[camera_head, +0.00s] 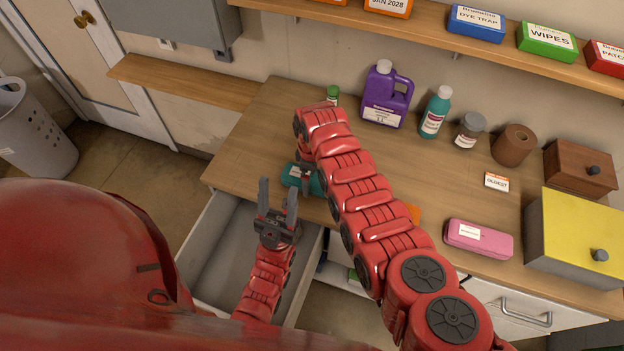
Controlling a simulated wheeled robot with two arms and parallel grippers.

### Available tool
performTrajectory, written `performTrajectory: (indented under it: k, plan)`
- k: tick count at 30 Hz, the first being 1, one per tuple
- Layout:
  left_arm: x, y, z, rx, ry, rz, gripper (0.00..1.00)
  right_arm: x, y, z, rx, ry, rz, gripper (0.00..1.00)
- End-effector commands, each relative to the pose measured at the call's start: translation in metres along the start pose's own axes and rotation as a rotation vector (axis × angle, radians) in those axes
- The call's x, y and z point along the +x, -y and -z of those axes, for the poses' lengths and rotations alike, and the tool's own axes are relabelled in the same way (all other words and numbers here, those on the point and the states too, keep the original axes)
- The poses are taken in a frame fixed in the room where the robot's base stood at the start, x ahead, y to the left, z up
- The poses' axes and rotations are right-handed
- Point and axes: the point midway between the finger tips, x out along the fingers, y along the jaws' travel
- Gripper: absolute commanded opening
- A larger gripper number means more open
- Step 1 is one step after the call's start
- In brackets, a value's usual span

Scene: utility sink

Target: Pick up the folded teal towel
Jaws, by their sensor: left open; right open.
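The folded teal towel (290,179) lies on the wooden counter (255,135) near its front left edge, with a small white label on it. My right arm covers part of it. My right gripper (307,184) points down at the towel from under the bent wrist; it is open, and its fingers are mostly hidden, so I cannot tell whether they touch the cloth. My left gripper (278,190) is open and empty, fingers pointing up the picture, over the open drawer in front of the counter and apart from the towel.
The open grey drawer (212,255) juts out below the counter. A purple jug (386,98), teal bottle (436,112), lidded jar (468,130) and brown roll (513,146) stand behind my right arm. A pink case (478,239) and yellow box (575,240) sit at right.

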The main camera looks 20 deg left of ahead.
Motion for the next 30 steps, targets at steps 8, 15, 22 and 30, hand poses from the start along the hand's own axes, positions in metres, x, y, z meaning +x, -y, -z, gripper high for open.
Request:
performTrajectory:
  k: [8, 15, 22, 30]
  plan:
    - [0.000, 0.000, 0.000, 0.000, 0.000, 0.000, 0.50, 0.000, 0.000, 0.000, 0.000, 0.000, 0.001, 0.64]
    - [0.000, 0.000, 0.000, 0.000, 0.000, 0.000, 0.50, 0.000, 0.000, 0.000, 0.000, 0.001, 0.001, 0.22]
    - [0.000, 0.000, 0.000, 0.000, 0.000, 0.000, 0.50, 0.000, 0.000, 0.000, 0.000, 0.001, 0.001, 0.22]
    - [-0.005, 0.000, -0.001, 0.000, 0.000, 0.000, 0.50, -0.010, -0.001, 0.006, 0.001, 0.000, 0.001, 0.22]
